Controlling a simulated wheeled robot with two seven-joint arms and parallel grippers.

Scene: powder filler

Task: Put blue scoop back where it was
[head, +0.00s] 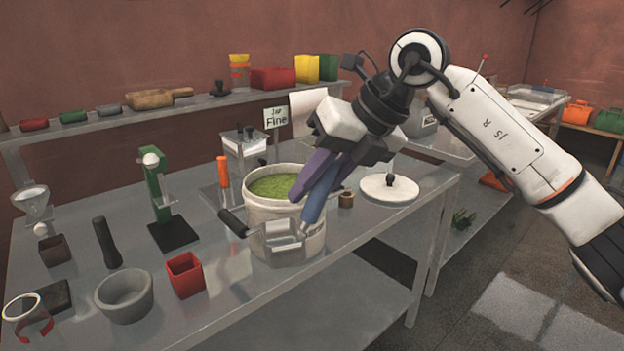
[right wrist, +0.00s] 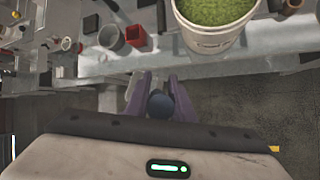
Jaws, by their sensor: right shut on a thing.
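My right gripper (head: 318,182), with purple fingers, is shut on the blue handle of the blue scoop (head: 316,207). The handle slants downward in front of the white bucket (head: 287,215), which holds green powder. A shiny metal part, seemingly the scoop's head, shows against the bucket's front; whether it touches the bucket I cannot tell. In the right wrist view the round blue handle end (right wrist: 160,104) sits between the fingers (right wrist: 158,80), and the bucket (right wrist: 212,42) is at upper right. The scoop's head is hidden there. My left gripper is not in view.
A black grip (head: 232,223) sticks out left of the bucket. A red cup (head: 186,274), grey bowl (head: 124,297) and green stand (head: 157,185) are on the table's left. A round white lid (head: 389,188) lies right of the bucket. The back shelf (head: 200,101) holds several containers and scoops.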

